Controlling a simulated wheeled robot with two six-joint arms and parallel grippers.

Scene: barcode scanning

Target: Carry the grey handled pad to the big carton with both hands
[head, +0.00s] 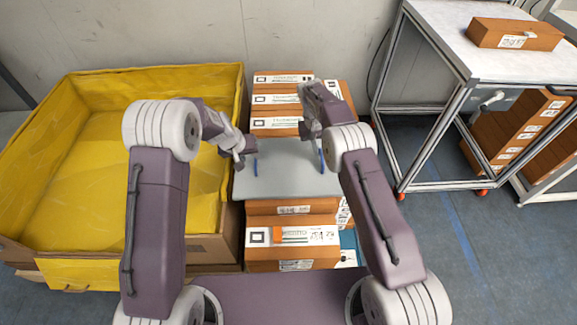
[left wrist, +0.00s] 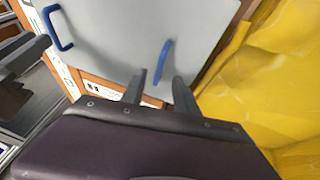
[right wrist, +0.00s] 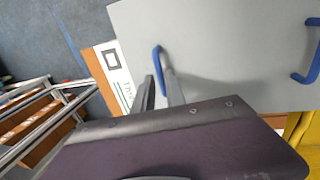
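The grey pad (head: 285,176) lies flat on a stack of orange-brown boxes in the middle of the head view. It has two blue handles. My left gripper (head: 246,160) is at the left handle (head: 256,167). In the left wrist view its fingers are apart, with that handle (left wrist: 163,65) between them. My right gripper (head: 316,148) is at the right handle (head: 321,162). In the right wrist view its fingers stand closer together, around that handle (right wrist: 157,60), with a small gap visible. The big carton (head: 243,85), lined in yellow, stands open at the left.
Labelled boxes (head: 283,78) are stacked behind the pad, and another labelled box (head: 292,237) is in front. A metal-framed table (head: 440,45) stands at the right with a box (head: 515,33) on top.

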